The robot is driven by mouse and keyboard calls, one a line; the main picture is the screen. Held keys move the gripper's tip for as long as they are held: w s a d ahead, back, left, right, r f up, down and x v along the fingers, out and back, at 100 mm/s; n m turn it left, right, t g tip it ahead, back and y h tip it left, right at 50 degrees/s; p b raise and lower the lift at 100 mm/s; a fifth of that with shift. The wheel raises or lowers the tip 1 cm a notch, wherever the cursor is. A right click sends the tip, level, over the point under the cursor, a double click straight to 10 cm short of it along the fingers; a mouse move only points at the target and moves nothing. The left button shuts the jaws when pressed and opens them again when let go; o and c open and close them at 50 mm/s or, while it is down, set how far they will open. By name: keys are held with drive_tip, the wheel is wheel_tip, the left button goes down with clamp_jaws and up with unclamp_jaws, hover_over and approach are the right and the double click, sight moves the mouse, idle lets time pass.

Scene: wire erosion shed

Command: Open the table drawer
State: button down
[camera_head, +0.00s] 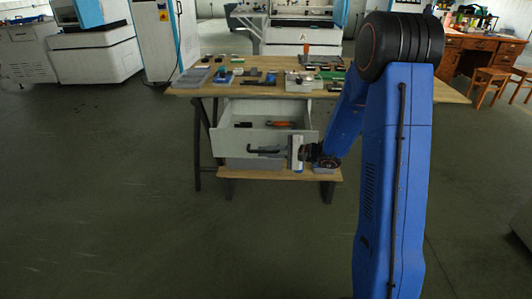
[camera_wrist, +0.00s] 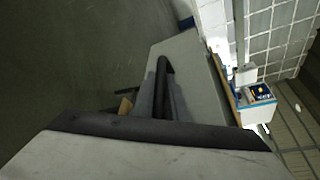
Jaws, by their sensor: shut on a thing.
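The wooden-topped table (camera_head: 205,91) stands ahead in the head view. Its grey drawer (camera_head: 228,147) is pulled out below the top, and its inside shows. The drawer's dark handle (camera_head: 251,150) is on the front panel. My gripper (camera_head: 278,152) is at the front panel, shut on the handle. In the wrist view the dark handle (camera_wrist: 163,72) stands against the grey drawer front (camera_wrist: 203,75). My gripper's wide body fills the bottom of that view and hides part of the hold.
An orange-handled tool (camera_head: 282,124) and a dark item (camera_head: 243,125) lie in the drawer. Several small parts and trays cover the tabletop. A low wooden shelf (camera_head: 260,174) sits beneath the drawer. The floor (camera_head: 110,190) left of the table is clear.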

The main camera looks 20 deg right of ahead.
drive_tip(key=c, duration=1.8)
unclamp_jaws()
drive_tip(key=shift+o, duration=0.2)
drive_tip(key=shift+d, duration=0.1)
drive_tip(key=v, duration=1.7)
drive_tip(key=shift+s+f, duration=0.1)
drive_tip(key=shift+s, duration=0.05)
